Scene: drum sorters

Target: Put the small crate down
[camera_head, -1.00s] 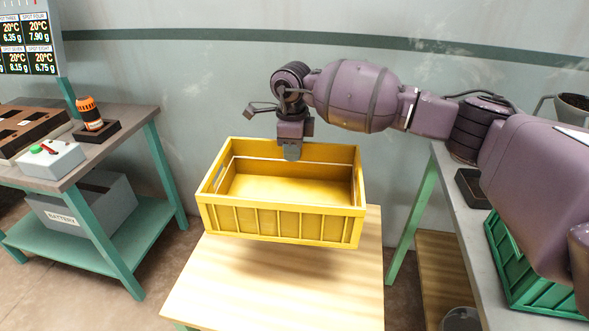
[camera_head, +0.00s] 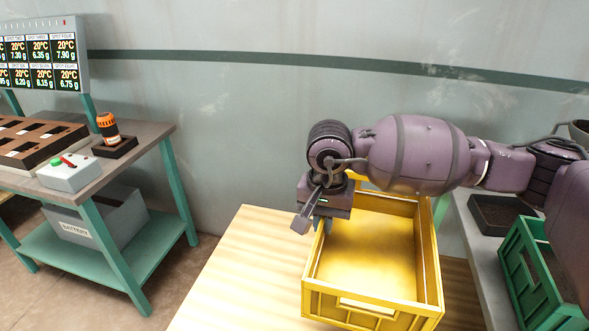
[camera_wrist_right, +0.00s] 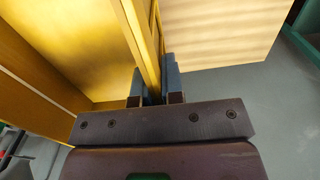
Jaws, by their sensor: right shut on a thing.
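The small yellow crate (camera_head: 372,296) is empty and appears over the right part of the light wooden table in the head view. Whether its base touches the tabletop cannot be seen. My right gripper (camera_head: 323,226) is at the crate's left wall, near its far corner. In the right wrist view, the two fingers of my right gripper (camera_wrist_right: 153,86) are shut on the crate's wall (camera_wrist_right: 140,45), one finger on each side. My left gripper is in neither view.
The light wooden table (camera_head: 236,271) has clear room left of the crate. A green crate (camera_head: 537,283) and a dark tray (camera_head: 497,212) are at the right on a grey bench. Another bench (camera_head: 144,142) at the left carries a control box (camera_head: 70,174) and a display.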

